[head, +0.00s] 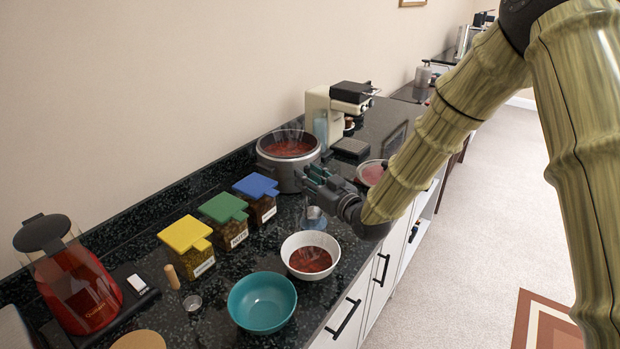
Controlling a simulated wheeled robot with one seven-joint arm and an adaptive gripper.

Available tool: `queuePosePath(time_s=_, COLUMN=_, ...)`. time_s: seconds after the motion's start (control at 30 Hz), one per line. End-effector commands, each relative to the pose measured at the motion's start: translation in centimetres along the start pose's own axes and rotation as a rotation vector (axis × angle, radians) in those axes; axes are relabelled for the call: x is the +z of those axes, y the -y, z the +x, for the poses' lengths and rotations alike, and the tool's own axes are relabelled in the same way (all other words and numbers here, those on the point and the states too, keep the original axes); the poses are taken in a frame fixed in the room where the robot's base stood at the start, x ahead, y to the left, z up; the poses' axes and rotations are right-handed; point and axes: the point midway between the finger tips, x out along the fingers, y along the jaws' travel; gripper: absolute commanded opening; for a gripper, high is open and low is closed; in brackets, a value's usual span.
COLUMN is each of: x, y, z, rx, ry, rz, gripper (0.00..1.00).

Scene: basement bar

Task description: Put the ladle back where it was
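A grey metal ladle (315,219) shows just below my gripper (314,178), with its cup down and a thin stem running up towards the fingers. My gripper looks shut on the stem, though the contact is small and partly hidden. The ladle's cup is behind the rim of a white bowl (288,246) that holds red soup. A large grey pot (285,176) with steaming red soup stands behind my gripper, near the wall. I cannot tell whether the ladle's cup touches the counter.
Three lidded spice jars, blue (256,186), green (223,208) and yellow (186,234), stand left of the pot. A teal bowl (262,302) is in front. A red-filled pitcher (75,285) stands far left. A coffee machine (335,113) and a pink-filled dish (372,173) are beyond.

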Motion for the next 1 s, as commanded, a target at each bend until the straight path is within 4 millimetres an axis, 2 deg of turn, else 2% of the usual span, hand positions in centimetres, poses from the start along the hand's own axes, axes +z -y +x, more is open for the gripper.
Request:
queuePosePath(time_s=0.1, x=-0.4, y=0.0, z=-0.1, rx=0.0, ry=0.0, rz=0.0, gripper=0.36)
queuePosePath(time_s=0.17, x=-0.1, y=-0.1, z=-0.8, rx=0.001, ry=0.0, rz=0.0, gripper=0.36)
queuePosePath(time_s=0.7, x=-0.1, y=-0.1, z=-10.0, rx=0.001, ry=0.0, rz=0.0, gripper=0.36)
queuePosePath(time_s=1.0, x=-0.2, y=0.0, z=-12.0, rx=-0.001, ry=0.0, rz=0.0, gripper=0.36)
